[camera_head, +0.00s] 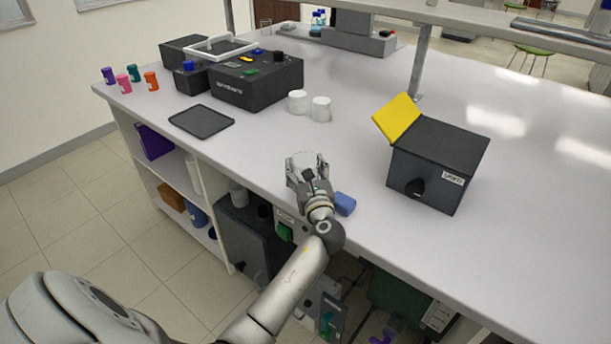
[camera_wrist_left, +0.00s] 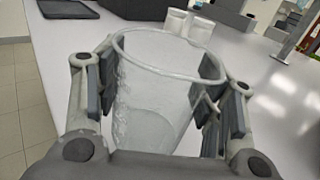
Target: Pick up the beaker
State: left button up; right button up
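The beaker (camera_wrist_left: 155,100) is a clear glass vessel with a round rim. In the left wrist view it stands between my left gripper's two fingers, its rim toward the camera. In the head view the beaker (camera_head: 303,163) is small and partly covered by the gripper, near the bench's front edge. My left gripper (camera_head: 306,178) is open around the beaker, one finger on each side. In the left wrist view, the gripper (camera_wrist_left: 160,105) shows a narrow gap beside the right pads; contact on the left is unclear. My right gripper is not in view.
Two white containers (camera_head: 310,106) stand behind the beaker. A blue block (camera_head: 345,204) lies just right of the gripper. A dark box with a yellow lid (camera_head: 430,165) stands farther right. A dark tray (camera_head: 201,121) and a black device (camera_head: 257,84) are at left. A shelf post (camera_head: 421,62) rises behind.

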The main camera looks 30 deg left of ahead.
pick_arm(q)
jog(key=c, duration=0.3)
jog(key=shift+r, duration=0.15)
